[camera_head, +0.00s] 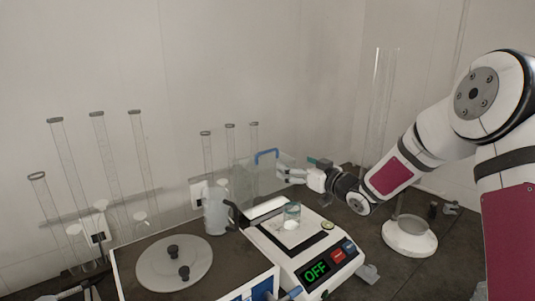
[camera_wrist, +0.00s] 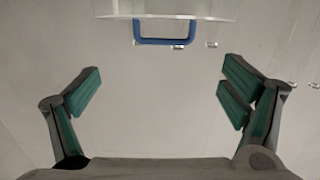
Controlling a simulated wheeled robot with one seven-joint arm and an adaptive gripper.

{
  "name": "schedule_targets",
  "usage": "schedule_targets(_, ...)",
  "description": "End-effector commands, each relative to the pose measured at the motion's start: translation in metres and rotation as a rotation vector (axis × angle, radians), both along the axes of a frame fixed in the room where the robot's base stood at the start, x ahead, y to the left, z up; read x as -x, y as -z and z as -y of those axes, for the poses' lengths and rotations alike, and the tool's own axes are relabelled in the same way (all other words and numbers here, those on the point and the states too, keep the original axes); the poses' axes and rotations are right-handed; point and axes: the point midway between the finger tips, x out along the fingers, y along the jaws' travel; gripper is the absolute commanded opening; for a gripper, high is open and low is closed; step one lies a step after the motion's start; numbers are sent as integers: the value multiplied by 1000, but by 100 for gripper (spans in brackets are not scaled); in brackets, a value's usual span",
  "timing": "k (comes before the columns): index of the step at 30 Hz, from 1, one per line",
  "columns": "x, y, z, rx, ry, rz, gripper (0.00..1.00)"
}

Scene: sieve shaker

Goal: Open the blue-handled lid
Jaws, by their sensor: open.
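The blue handle (camera_head: 267,155) sits on a clear, see-through lid (camera_head: 270,172) behind the device with the green OFF display. In the wrist view, the blue handle (camera_wrist: 166,41) hangs from the clear lid's edge (camera_wrist: 190,10) at the top middle. My gripper (camera_head: 283,174) is just to the right of the clear lid in the head view. In the wrist view my gripper (camera_wrist: 160,92) has its green-padded fingers wide apart, with nothing between them. The handle lies beyond the fingertips, roughly centred between them, and is not touched.
The OFF-display device (camera_head: 309,258) holds a small glass jar (camera_head: 292,212). A round metal lid (camera_head: 174,263) with black knobs is at the front left. Several tall glass tubes (camera_head: 143,150) stand at the left. A white round base (camera_head: 409,238) stands right, beneath my arm.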

Motion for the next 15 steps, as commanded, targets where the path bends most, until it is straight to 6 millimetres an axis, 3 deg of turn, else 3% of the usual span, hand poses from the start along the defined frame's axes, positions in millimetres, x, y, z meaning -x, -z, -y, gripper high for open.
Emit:
schedule_targets(8, -10, 3, -9, -39, -28, 23, 92)
schedule_targets(15, -44, 4, -35, -38, -29, 23, 92)
